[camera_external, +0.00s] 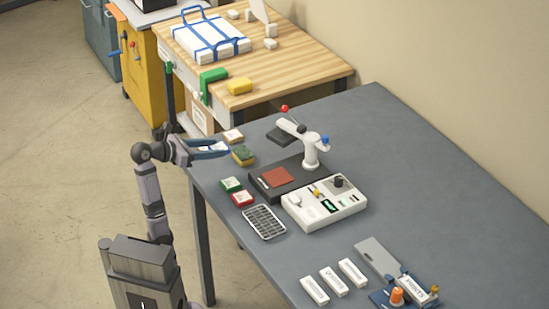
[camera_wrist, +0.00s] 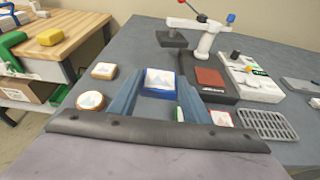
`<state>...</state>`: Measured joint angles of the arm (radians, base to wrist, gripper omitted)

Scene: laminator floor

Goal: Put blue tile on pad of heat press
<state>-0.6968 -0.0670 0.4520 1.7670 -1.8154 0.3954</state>
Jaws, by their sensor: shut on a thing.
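My gripper (camera_external: 222,150) is shut on the blue tile (camera_wrist: 160,80), which has a white picture face. In the wrist view the tile sits between the ends of my two blue fingers (camera_wrist: 158,98); in the external view the fingers mostly hide it. The heat press (camera_external: 255,185) stands to the right of my gripper, with a bare reddish-brown pad (camera_external: 278,177) on its dark base. The pad also shows in the wrist view (camera_wrist: 209,77). The press's dark upper plate (camera_external: 282,137) is swung aside behind the pad, leaving the pad uncovered from above.
A green tile (camera_external: 231,184), red tile (camera_external: 242,199) and tan-edged tile (camera_external: 233,135) lie near the table's left edge.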

